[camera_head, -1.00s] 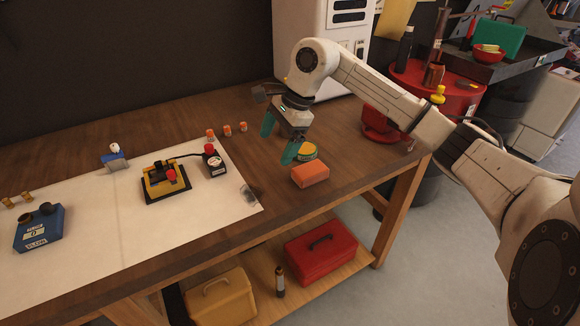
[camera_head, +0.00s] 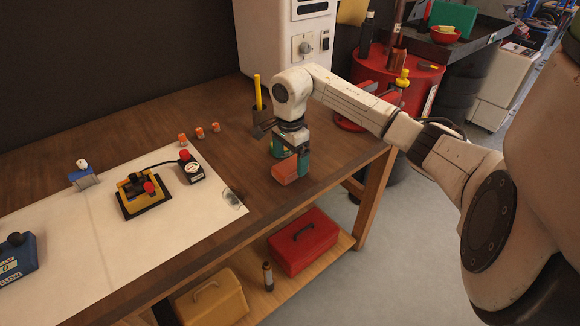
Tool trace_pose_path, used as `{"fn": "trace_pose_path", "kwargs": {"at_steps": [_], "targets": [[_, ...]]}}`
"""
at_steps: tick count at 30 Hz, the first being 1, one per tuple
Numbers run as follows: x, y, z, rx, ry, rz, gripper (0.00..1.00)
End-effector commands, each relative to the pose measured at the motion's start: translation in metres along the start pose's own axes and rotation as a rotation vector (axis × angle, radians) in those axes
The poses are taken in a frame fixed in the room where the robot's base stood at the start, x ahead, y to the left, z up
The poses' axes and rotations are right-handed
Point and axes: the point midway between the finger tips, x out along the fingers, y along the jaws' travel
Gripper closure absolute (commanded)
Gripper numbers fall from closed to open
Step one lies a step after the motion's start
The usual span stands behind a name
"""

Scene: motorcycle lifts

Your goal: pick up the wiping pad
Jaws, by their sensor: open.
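The wiping pad, seemingly the salmon-orange block (camera_head: 284,171), lies on the brown wooden bench near its front right edge. My gripper (camera_head: 292,162) points down at the pad, with one teal finger along the pad's right end. The jaws are open, and I cannot tell whether a finger touches the pad.
A white mat (camera_head: 125,225) on the left holds a yellow-and-black device (camera_head: 138,193) and a small black box with a red button (camera_head: 191,172). Three small orange-and-white pieces (camera_head: 199,133) stand behind. A red toolbox (camera_head: 303,243) sits on the lower shelf.

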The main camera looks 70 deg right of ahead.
Motion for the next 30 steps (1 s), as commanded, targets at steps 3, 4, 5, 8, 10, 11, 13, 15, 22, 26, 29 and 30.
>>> {"fn": "trace_pose_path", "kwargs": {"at_steps": [3,4,5,8,10,11,13,15,22,26,29,30], "targets": [[0.015,0.001,0.001,0.003,-0.005,0.002,0.06],[0.018,0.001,0.001,0.003,-0.004,0.002,0.06],[0.021,0.001,0.001,0.002,-0.003,0.001,0.06],[0.027,0.001,0.001,0.002,-0.002,0.0,0.06],[0.028,0.001,0.0,0.002,-0.001,-0.001,0.06],[0.028,0.001,0.0,0.002,-0.001,-0.001,0.06],[0.028,0.001,0.0,0.001,0.0,-0.001,0.06],[0.028,0.001,0.0,0.001,-0.001,-0.001,0.07],[0.028,0.001,0.0,0.001,-0.001,0.0,0.29],[0.028,0.001,0.0,0.001,-0.001,0.0,0.42],[0.028,0.001,0.0,0.001,-0.001,0.0,0.51],[0.028,0.001,0.0,0.001,-0.001,0.0,0.55]]}}
